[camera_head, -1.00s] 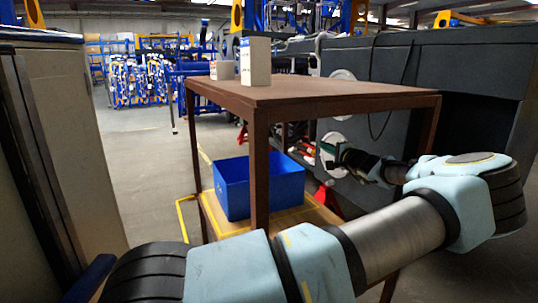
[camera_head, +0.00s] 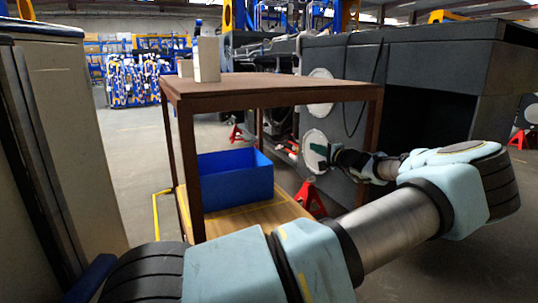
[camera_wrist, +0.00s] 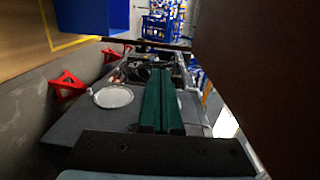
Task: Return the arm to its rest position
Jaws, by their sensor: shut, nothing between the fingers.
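My gripper (camera_head: 319,150) shows small at the end of my arm in the head view, beside the right legs of the brown table and in front of the dark grey chassis (camera_head: 345,110). In the wrist view its two green fingers (camera_wrist: 160,98) lie side by side, shut and empty. My arm reaches out to the right and folds back toward the table. Whether the gripper touches anything is hard to tell, but no contact shows.
The brown table (camera_head: 270,88) carries a white box (camera_head: 206,60). A blue bin (camera_head: 236,180) sits on its lower shelf (camera_head: 250,218). Red stands (camera_head: 310,198) are by the chassis. A pale cabinet (camera_head: 75,140) stands close at left. Floor between cabinet and table is clear.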

